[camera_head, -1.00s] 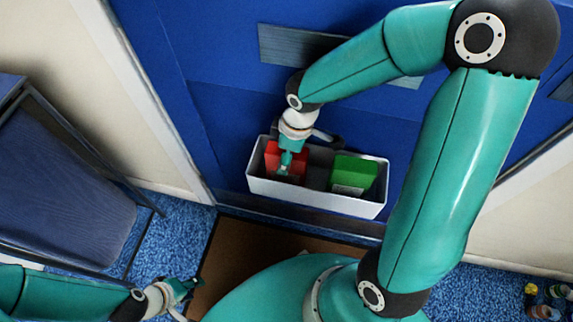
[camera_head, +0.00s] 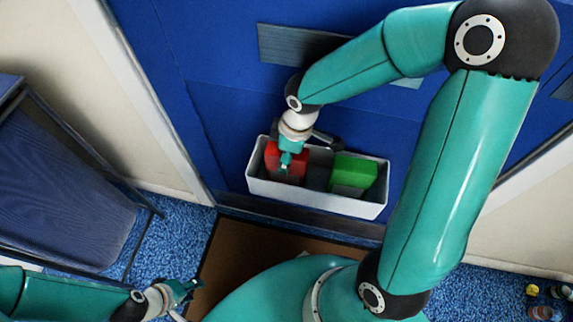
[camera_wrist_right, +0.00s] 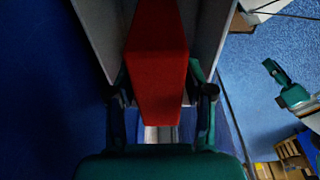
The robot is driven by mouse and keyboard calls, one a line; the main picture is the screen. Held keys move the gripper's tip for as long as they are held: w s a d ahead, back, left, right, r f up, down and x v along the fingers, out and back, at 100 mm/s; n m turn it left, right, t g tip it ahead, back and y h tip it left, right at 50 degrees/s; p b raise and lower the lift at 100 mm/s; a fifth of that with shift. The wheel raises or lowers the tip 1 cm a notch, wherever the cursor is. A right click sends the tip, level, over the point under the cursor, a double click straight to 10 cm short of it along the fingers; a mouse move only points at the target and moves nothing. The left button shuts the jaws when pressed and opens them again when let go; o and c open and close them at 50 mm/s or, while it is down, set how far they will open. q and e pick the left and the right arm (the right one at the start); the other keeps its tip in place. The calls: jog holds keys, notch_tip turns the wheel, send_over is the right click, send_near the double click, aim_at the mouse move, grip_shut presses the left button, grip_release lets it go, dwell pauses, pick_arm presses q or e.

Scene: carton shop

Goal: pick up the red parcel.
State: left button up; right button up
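The red parcel (camera_head: 271,157) stands in the left end of a pale grey bin (camera_head: 318,198); it fills the middle of the right wrist view (camera_wrist_right: 157,65). My right gripper (camera_head: 287,162) reaches down into the bin at the parcel. In the right wrist view its fingers (camera_wrist_right: 158,75) lie along both sides of the parcel, close against it and seemingly shut on it; the exact contact is dark. My left gripper (camera_head: 190,299) is at the lower left, empty, fingers apart, well away from the bin.
A green parcel (camera_head: 354,171) sits in the bin's right part. The bin is against a blue panel (camera_head: 220,90). A blue chair-like piece (camera_head: 60,190) stands at left. A brown mat (camera_head: 245,255) lies below the bin. Small coloured items (camera_head: 533,290) lie at lower right.

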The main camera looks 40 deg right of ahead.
grip_shut()
jog(key=shift+r, duration=0.1)
